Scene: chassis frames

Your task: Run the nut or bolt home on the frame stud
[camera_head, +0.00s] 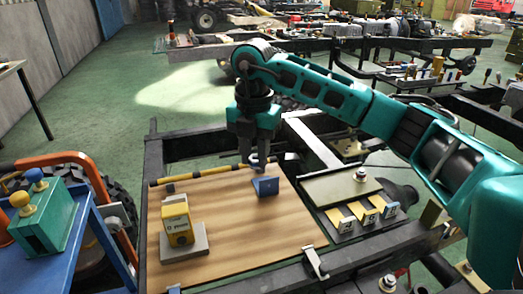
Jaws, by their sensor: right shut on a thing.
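My right gripper (257,158) reaches down over the far part of a wooden board (225,235). It is shut on a small pale metal piece at its fingertips, mostly hidden by the fingers; I cannot tell nut from bolt. A small blue block (265,187) stands on the board just below the gripper. To the right, a green-grey plate (325,187) carries a metal stud or bolt (360,174). More metal fasteners (387,283) show on the dark frame (350,252) near the front. My left gripper is not in view.
A yellow device (176,222) stands on a grey base on the board. A yellow-black bar (205,173) lies along the far edge. Several numbered tags (367,213) stand at right. A blue cart (45,262) with a teal box (45,220) is at left.

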